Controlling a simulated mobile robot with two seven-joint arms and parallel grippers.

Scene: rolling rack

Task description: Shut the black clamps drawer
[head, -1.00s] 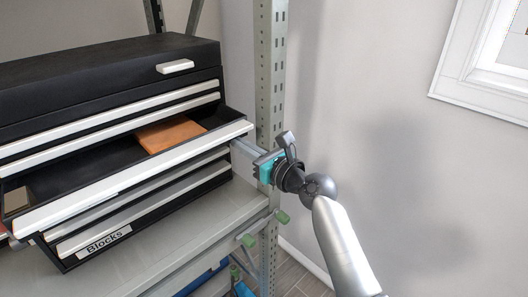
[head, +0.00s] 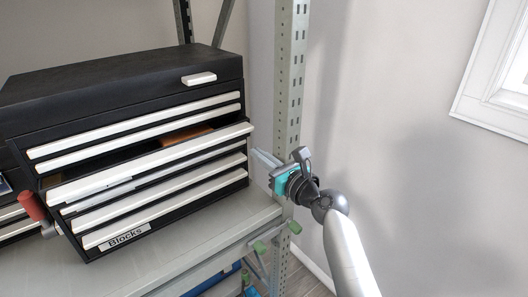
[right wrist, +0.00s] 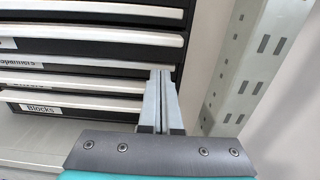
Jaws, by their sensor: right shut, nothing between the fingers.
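A black tool chest (head: 120,88) with white drawer fronts stands on the shelf. One drawer, whose white front (head: 150,163) sticks out past the others, is partly open; no clamps label is readable on it. An orange-brown block (head: 187,134) shows inside it. My right gripper (head: 264,162) is shut and empty, just right of that drawer front's right end in the head view. In the right wrist view, the shut fingers (right wrist: 160,75) point at the right end of the drawer fronts; contact cannot be told. My left gripper is not in view.
A perforated grey rack post (head: 288,90) stands close beside my right gripper. A red-handled object (head: 33,206) is at the chest's lower left. The shelf (head: 190,245) is bare in front of the chest. A lower drawer is labelled Blocks (head: 124,237).

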